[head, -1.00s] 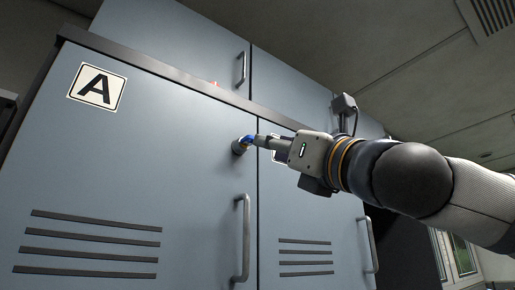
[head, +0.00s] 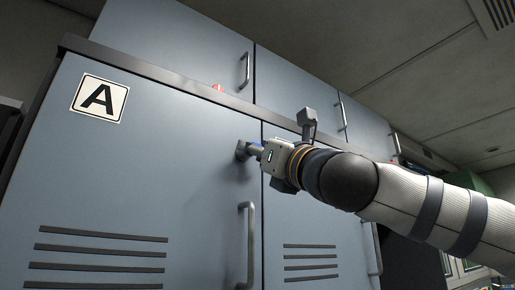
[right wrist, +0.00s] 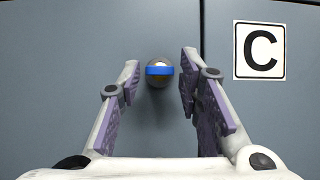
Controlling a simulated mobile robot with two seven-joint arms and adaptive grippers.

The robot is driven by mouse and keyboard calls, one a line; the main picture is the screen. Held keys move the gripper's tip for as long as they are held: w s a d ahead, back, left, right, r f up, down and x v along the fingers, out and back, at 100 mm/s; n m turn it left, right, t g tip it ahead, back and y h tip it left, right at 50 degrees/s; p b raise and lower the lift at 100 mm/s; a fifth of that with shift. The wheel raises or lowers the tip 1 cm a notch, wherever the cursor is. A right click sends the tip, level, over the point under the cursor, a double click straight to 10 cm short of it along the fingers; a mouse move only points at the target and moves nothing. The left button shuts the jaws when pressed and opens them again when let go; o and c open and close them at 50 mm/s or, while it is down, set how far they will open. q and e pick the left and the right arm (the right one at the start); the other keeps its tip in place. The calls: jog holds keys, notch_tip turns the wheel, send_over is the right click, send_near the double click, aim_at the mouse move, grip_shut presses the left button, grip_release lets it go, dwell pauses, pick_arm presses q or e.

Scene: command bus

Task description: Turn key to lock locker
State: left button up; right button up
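Locker A (head: 150,170) is a blue-grey door with an "A" label at its upper left. Its round metal lock (head: 243,151) is near the door's right edge, with a blue-headed key (head: 256,146) at it. In the right wrist view the key (right wrist: 159,70) shows as a horizontal blue bar across the round lock face. My right gripper (head: 259,151) is at the key. In the right wrist view its fingers (right wrist: 160,82) are apart, one on each side of the key, with visible gaps. My left gripper is not in view.
A vertical door handle (head: 246,245) sticks out below the lock. The neighbouring locker door, with a "C" label (right wrist: 259,51), is to the right. Upper cabinets (head: 190,50) run above a dark ledge.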

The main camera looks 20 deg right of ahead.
grip_shut()
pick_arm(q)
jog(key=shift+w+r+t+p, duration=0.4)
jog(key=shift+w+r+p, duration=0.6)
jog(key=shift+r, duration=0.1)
pick_arm(e)
jog(key=n+g+y, duration=0.1)
jog(key=n+y, duration=0.1)
jog(key=n, duration=0.1)
jog(key=n+y, duration=0.1)
jog(key=n, duration=0.2)
jog(key=shift+d+r+g+y, duration=0.1)
jog(key=shift+d+g+y, duration=0.1)
jog(key=shift+g+y, duration=0.2)
